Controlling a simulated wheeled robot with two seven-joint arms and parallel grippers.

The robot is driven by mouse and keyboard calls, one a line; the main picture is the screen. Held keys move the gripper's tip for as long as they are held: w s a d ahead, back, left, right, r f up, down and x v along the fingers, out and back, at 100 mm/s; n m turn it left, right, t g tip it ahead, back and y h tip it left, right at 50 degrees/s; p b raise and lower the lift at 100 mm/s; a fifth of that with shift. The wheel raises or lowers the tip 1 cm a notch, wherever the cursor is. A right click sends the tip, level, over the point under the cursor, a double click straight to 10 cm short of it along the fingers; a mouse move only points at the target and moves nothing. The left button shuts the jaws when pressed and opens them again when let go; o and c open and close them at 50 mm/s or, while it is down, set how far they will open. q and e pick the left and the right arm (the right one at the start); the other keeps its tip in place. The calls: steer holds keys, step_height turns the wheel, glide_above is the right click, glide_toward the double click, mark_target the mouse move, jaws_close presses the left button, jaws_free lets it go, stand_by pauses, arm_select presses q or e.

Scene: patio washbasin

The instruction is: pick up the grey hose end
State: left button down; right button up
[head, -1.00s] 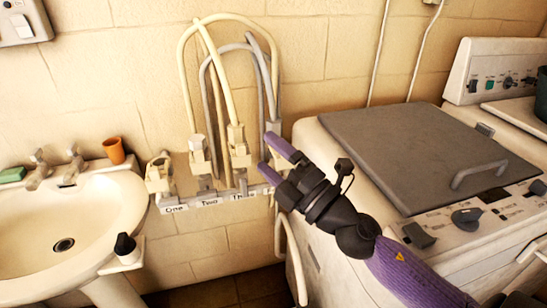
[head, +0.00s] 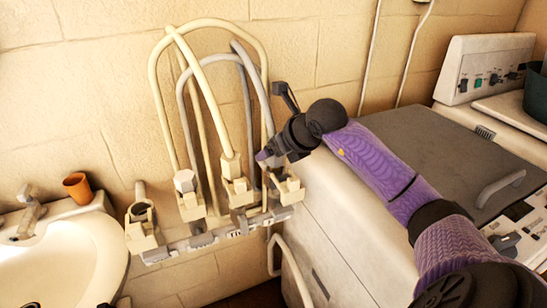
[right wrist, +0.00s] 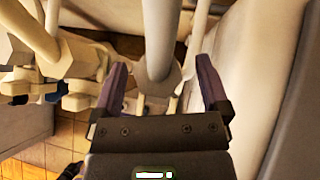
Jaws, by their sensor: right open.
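The grey hose (head: 247,62) arches up and comes down on the right side of the rack; its lower end is hidden behind my right gripper (head: 262,158) in the head view. In the right wrist view the grey hose end (right wrist: 158,78) lies between the two purple fingers of the right gripper (right wrist: 162,85), with a gap on either side. The right gripper is open and points down at the rack's right-hand holder (head: 287,188). My left gripper is not in view.
The wall rack (head: 215,236) has several pale holders, with cream hoses (head: 205,90) in the others. A washing machine (head: 350,225) stands close on the right. The basin (head: 75,262) and an orange cup (head: 77,187) are at left.

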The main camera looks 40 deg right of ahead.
steer(key=x, duration=0.2)
steer(key=shift+w+f, duration=0.15)
steer(key=shift+f, duration=0.1)
jaws_close()
steer(key=shift+r, duration=0.15)
